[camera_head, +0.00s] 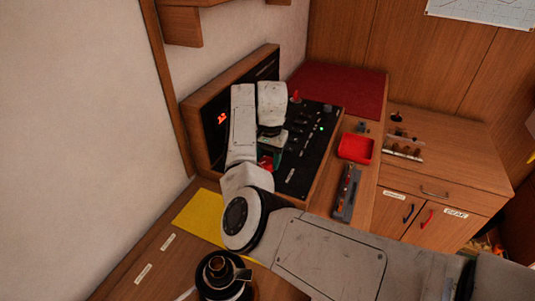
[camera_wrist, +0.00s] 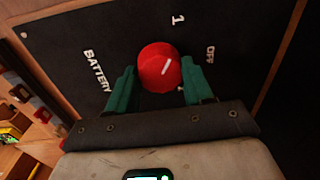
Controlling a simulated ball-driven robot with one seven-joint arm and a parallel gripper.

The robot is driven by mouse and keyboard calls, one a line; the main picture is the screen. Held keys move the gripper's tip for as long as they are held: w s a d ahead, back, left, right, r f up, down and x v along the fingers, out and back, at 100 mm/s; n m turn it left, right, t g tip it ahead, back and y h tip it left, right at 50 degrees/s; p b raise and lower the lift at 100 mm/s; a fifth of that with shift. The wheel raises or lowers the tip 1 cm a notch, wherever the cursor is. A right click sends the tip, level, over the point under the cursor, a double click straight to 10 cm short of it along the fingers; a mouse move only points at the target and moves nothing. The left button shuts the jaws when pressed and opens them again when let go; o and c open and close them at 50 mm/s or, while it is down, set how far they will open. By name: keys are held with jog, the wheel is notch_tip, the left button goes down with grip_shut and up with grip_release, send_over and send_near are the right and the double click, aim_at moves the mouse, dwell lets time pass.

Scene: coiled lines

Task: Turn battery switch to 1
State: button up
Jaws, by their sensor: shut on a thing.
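The battery switch is a round red knob (camera_wrist: 158,68) on a black panel (camera_wrist: 70,35) lettered BATTERY, 1 and OFF. The white line on the knob slants to the upper right, between the 1 (camera_wrist: 178,20) and the OFF (camera_wrist: 211,55). The green fingers of my gripper (camera_wrist: 158,78) are on either side of the knob and shut on it. In the head view the knob (camera_head: 265,162) is a small patch of red, mostly hidden by my gripper and arm. The line cannot be read there.
The black panel (camera_head: 318,143) carries other switches and a green light. To its right are a red tray (camera_head: 356,157) and a grey tool tray (camera_head: 343,211). A yellow mat (camera_head: 195,213) lies at the lower left. A wooden frame (camera_head: 195,125) rises behind my arm.

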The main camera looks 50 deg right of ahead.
aim_at(269, 161)
jog(key=shift+n, duration=0.3)
jog(key=o, duration=1)
jog(key=shift+o, duration=0.2)
jog(key=shift+r, duration=0.1)
notch_tip(269, 161, up, 11)
jog(key=b, duration=0.1)
jog(key=shift+s+f, duration=0.2)
jog(key=shift+s, duration=0.05)
jog(key=shift+d, duration=0.1)
